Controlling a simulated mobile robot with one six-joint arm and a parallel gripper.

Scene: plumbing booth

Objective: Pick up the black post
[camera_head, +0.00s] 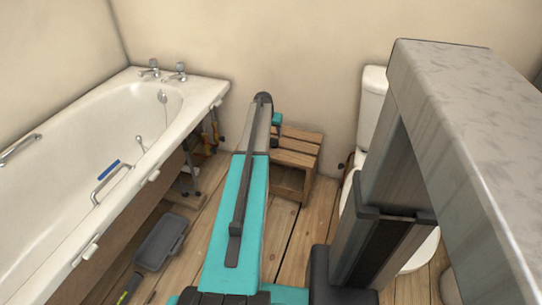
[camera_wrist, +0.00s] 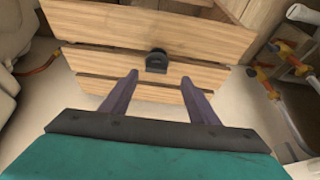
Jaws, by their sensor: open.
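The black post (camera_wrist: 156,61) is a small dark upright piece on the slatted wooden stool (camera_wrist: 150,22) in the wrist view. It stands just beyond my fingertips, roughly centred between them. My gripper (camera_wrist: 159,77) is open and empty, with its two purple-grey fingers apart on either side of the line to the post. I cannot tell the height gap between fingertips and post. In the head view the stool (camera_head: 296,150) stands by the back wall, partly behind my arm, and I cannot make out the post there.
A white bathtub (camera_head: 118,150) fills the left. A toilet (camera_head: 372,105) stands right of the stool. A dark grey pan-like thing (camera_head: 160,242) lies on the plank floor. Pipes with orange fittings (camera_wrist: 266,82) are at the right in the wrist view.

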